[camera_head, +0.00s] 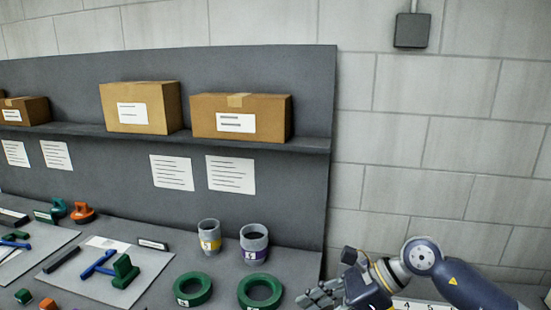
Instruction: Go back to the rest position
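My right gripper (318,294) is at the lower right, at the front of the bench and right of two green rings. Its arm comes in from the right edge. Its grey jointed fingers point left and are partly cut by the bottom edge, so I cannot tell whether they are open or shut. I see no object held in them. My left gripper is not in view.
Two green rings (193,289) (260,292) lie near my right gripper. Two grey cups (209,237) (254,244) stand behind them. A pale board (120,288) holds blue and green tools. Cardboard boxes (241,117) stand on the shelf. A block wall is behind.

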